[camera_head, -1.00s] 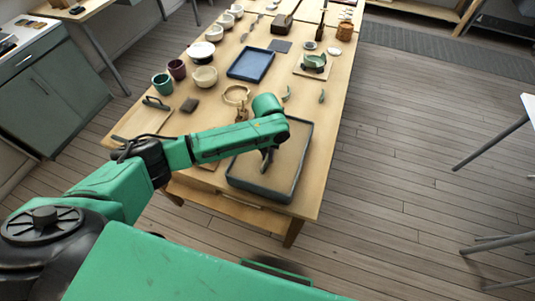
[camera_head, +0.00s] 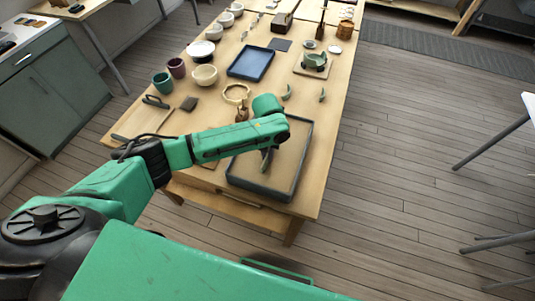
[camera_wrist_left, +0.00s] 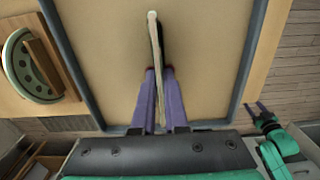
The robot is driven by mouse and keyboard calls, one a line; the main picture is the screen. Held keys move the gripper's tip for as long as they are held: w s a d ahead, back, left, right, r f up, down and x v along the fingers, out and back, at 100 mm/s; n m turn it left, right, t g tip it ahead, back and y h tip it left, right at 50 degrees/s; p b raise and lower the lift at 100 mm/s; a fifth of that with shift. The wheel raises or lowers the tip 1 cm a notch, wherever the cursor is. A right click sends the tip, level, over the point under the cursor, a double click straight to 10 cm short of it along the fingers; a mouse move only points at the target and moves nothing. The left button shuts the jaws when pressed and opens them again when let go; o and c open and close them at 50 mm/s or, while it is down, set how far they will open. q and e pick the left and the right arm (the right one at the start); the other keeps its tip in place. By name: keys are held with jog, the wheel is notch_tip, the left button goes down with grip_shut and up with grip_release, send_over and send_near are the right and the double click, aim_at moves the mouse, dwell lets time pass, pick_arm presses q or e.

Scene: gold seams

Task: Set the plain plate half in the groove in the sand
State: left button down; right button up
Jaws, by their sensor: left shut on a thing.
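My left gripper (camera_wrist_left: 158,90) is shut on the plain plate half (camera_wrist_left: 154,60), a pale piece seen edge-on between the purple fingers. It stands upright, pointing away from the wrist, over the sand (camera_wrist_left: 205,55). I cannot tell whether its lower edge touches the sand. The groove is not clear; a dark strip shows beside the piece. In the head view the grey-rimmed sand tray (camera_head: 262,191) lies at the table's near end, with my left gripper (camera_head: 267,160) over it. My right gripper (camera_wrist_left: 257,107) shows small at the right of the wrist view, its fingers apart.
A dotted green half-round piece (camera_wrist_left: 28,68) lies left of the tray by a wooden block (camera_wrist_left: 45,68). Beyond the tray are small green shards (camera_head: 287,92), a wooden ring (camera_head: 236,93), a blue tray (camera_head: 250,63) and several bowls and cups (camera_head: 204,76).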

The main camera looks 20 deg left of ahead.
pick_arm(q)
jog(key=shift+c, duration=1.9)
grip_release()
notch_tip(320, 180, up, 6)
jog(key=p, duration=0.6)
jog(key=shift+d, duration=0.1)
